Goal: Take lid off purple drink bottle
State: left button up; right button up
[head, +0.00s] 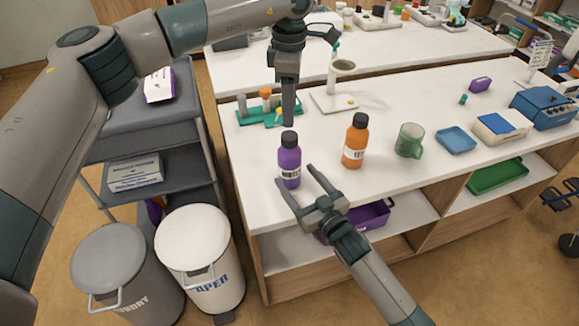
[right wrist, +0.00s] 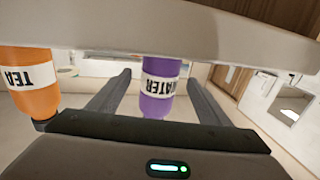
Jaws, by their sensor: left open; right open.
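The purple bottle (head: 289,162) stands upright near the front left of the white counter, its dark lid (head: 289,138) on top. In the right wrist view it appears upside down, as a purple bottle (right wrist: 157,102) labelled WATER. My left gripper (head: 289,122) points down just above the lid, seen edge-on and open; I cannot tell if it touches. My right gripper (head: 297,176) is open at the counter's front edge, its fingers reaching toward the bottle's lower part. In the right wrist view the bottle shows between the fingers, with gaps on both sides.
An orange TEA bottle (head: 355,145) stands right of the purple one, with a green mug (head: 409,140) and blue tray (head: 456,140) further right. Behind are a green rack (head: 255,112) and a white stand (head: 333,100). A purple bin (head: 372,217) sits on the shelf below.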

aim_at(289, 135)
jog(key=shift+x, duration=2.25)
grip_shut()
pick_arm(q)
jog(key=m, duration=1.7)
jog(key=shift+m, duration=0.3)
jog(key=m, duration=0.5)
jog(key=shift+f, duration=4)
